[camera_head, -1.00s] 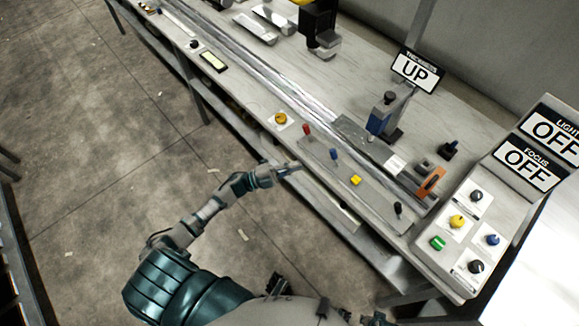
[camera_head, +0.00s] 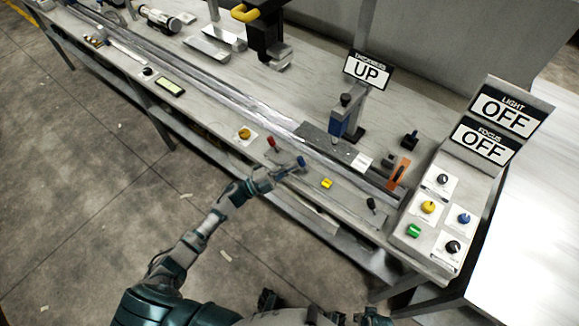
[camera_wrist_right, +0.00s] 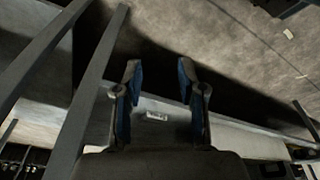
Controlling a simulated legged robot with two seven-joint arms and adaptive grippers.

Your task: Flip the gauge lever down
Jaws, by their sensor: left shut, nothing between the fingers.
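The thickness gauge (camera_head: 341,121), a blue and grey post, stands on the bench, and the sign (camera_head: 367,70) behind it reads UP. A strip in front of it carries a red lever (camera_head: 272,143), a blue lever (camera_head: 301,162), a yellow knob (camera_head: 327,183) and a black lever (camera_head: 371,203). Which of them works the gauge cannot be told. My left gripper (camera_head: 287,170) is shut and empty, at the strip's front edge, close beside the blue lever; contact is unclear. My right gripper (camera_wrist_right: 160,82) is open and empty in the right wrist view.
An orange piece (camera_head: 398,174) stands at the rail's right end. A control box (camera_head: 440,218) with several knobs is at the right, under LIGHT OFF and FOCUS OFF signs (camera_head: 490,130). An orange knob (camera_head: 244,133) sits left of the strip. The floor (camera_head: 90,210) in front is clear.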

